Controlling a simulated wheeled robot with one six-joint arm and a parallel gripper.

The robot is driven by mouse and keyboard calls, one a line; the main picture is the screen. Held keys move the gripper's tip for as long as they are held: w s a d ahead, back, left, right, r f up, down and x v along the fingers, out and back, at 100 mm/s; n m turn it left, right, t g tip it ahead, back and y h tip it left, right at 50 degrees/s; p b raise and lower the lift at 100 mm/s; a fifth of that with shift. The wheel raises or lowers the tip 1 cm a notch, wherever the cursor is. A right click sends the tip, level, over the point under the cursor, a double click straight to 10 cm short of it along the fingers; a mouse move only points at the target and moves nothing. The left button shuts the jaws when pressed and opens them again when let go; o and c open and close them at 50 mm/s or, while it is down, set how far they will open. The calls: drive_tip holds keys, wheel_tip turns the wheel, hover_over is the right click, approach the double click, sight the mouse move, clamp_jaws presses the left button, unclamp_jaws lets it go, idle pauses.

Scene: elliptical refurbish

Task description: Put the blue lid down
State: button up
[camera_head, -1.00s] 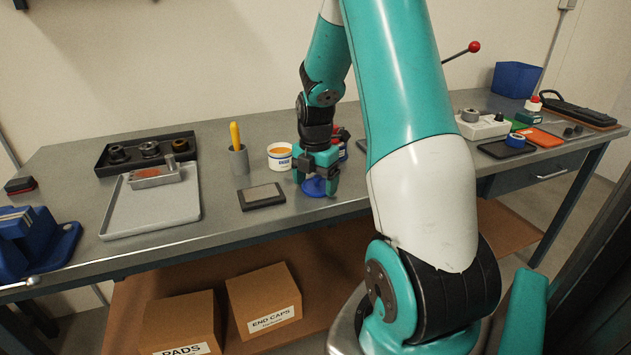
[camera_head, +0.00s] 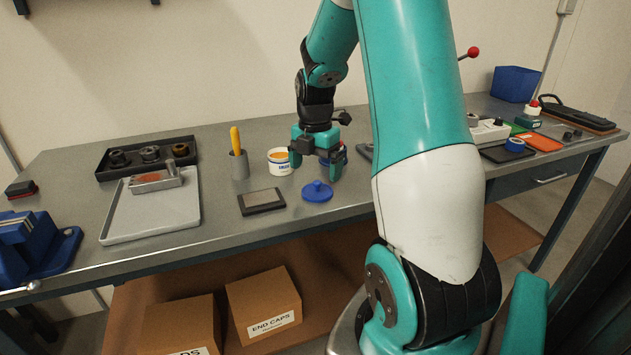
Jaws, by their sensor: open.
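The blue lid (camera_head: 317,192) lies flat on the grey workbench (camera_head: 226,212), its knob facing up. My gripper (camera_head: 316,172) is open and empty, pointing down above and slightly behind the lid, apart from it. A white tub (camera_head: 279,161) with orange contents and a blue label stands just left of my gripper. A second blue-marked container behind my fingers is mostly hidden.
A dark flat pad (camera_head: 261,201) lies left of the lid. A grey cup (camera_head: 239,165) with a yellow-handled tool stands behind it. A grey tray (camera_head: 150,212) and a black tray (camera_head: 107,172) lie at left. Bare bench surrounds the lid.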

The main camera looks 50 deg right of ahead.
sight(315, 184)
wheel_tip(315, 184, up, 7)
drive_tip(key=s+a+r+m+t+y, duration=0.15)
drive_tip(key=a+m, duration=0.45)
drive_tip(key=a, duration=1.8)
drive_tip(key=s+a+r+m+g+y, duration=0.1)
drive_tip(key=s+a+m, duration=0.4)
drive_tip(key=s+a, duration=0.8)
drive_tip(key=shift+s+a+m+y, duration=0.25)
drive_tip(key=shift+s+m+y, duration=0.15)
drive_tip(key=shift+y, duration=0.45)
drive_tip(key=shift+g, duration=0.25)
wheel_tip(315, 184, up, 4)
drive_tip(key=p, duration=0.4)
drive_tip(key=shift+w+r+p, duration=0.1)
drive_tip(key=shift+r+p, duration=0.15)
drive_tip(key=shift+p, duration=0.1)
